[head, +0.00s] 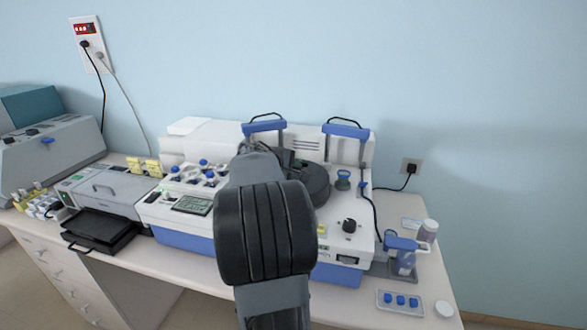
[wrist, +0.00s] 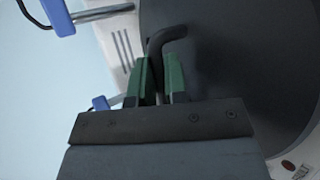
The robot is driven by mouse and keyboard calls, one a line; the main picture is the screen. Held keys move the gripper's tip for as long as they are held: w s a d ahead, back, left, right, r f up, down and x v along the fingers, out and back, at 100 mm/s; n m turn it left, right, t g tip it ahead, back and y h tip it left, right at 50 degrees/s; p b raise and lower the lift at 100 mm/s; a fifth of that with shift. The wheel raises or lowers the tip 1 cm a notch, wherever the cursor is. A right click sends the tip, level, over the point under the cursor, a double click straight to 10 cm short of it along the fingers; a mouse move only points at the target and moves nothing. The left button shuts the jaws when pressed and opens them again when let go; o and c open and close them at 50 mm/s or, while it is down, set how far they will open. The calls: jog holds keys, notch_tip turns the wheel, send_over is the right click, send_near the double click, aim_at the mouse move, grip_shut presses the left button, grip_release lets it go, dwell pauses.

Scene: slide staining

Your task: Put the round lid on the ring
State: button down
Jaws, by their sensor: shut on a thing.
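The round lid (head: 317,183) is a large dark disc over the white-and-blue machine in the head view. It fills much of the right side of the wrist view (wrist: 235,70), seen tilted across the picture. Its black bent handle (wrist: 166,40) rises between the green fingers of my gripper (wrist: 161,75). My gripper is shut on this handle. In the head view my arm covers most of the gripper and part of the lid. I cannot make out the ring; it is hidden behind the arm or the lid.
Two blue-handled arms (head: 345,130) stand at the back of the white machine (head: 335,235). A black knob (head: 348,226) is on its front right.

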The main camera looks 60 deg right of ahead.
jog(key=shift+f, duration=0.15)
jog(key=c, duration=1.1)
grip_release()
jog(key=shift+c, duration=0.2)
jog(key=b+v, duration=0.2)
jog(key=v, duration=1)
jog(key=a+f+t+y, duration=0.2)
jog(key=a+f+y, duration=0.2)
jog(key=a, duration=0.7)
jog(key=s+a+f+t+y, duration=0.1)
jog(key=a+f+t+y, duration=0.1)
jog(key=a+f, duration=0.4)
jog(key=s+a+f+t+y, duration=0.1)
jog(key=a+f+y, duration=0.4)
jog(key=a, duration=1.1)
jog(key=shift+s+a+f+m+t+y, duration=0.2)
jog(key=shift+s+f+m+t+y, duration=0.1)
jog(key=shift+f+m+t, duration=0.25)
